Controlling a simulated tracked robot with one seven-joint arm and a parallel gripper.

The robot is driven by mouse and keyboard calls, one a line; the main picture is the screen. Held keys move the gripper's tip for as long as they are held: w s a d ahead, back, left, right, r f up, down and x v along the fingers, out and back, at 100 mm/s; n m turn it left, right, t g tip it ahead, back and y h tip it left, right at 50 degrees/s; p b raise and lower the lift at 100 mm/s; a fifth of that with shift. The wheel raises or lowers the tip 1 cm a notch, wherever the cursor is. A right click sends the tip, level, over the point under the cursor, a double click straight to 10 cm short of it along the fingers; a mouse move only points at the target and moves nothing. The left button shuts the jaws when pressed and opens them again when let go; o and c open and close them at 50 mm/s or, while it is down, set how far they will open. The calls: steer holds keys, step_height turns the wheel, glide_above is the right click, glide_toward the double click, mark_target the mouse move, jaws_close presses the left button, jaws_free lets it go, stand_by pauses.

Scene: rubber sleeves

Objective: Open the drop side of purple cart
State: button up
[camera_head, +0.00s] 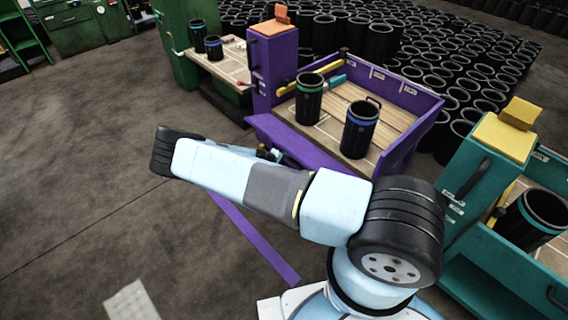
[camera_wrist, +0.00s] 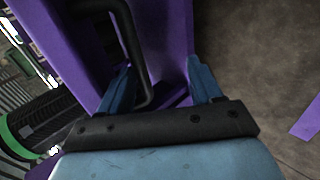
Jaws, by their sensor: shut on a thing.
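The purple cart (camera_head: 412,101) has a wooden deck and a tall purple post (camera_head: 274,70) at its left. Its long purple front side panel (camera_head: 285,135) runs along the near edge, partly hidden by my arm; I cannot tell its tilt. A green-banded black sleeve (camera_head: 309,98) and a blue-banded one (camera_head: 359,130) stand upright on the deck. In the wrist view, my gripper (camera_wrist: 162,82) has its blue fingers on either side of a black bar handle (camera_wrist: 134,45) on purple metal, shut on it. In the head view the gripper is mostly hidden behind my arm.
A teal cart (camera_head: 465,185) stands close at the right, holding a black sleeve (camera_head: 535,218). Many black sleeves (camera_head: 450,60) fill the floor behind. A workbench (camera_head: 220,72) with sleeves is at the back left. A purple strip (camera_head: 255,240) lies on the floor.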

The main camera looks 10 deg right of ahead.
steer(key=v, duration=1.3)
steer(key=shift+s+a, duration=0.15)
steer(key=shift+s, duration=0.05)
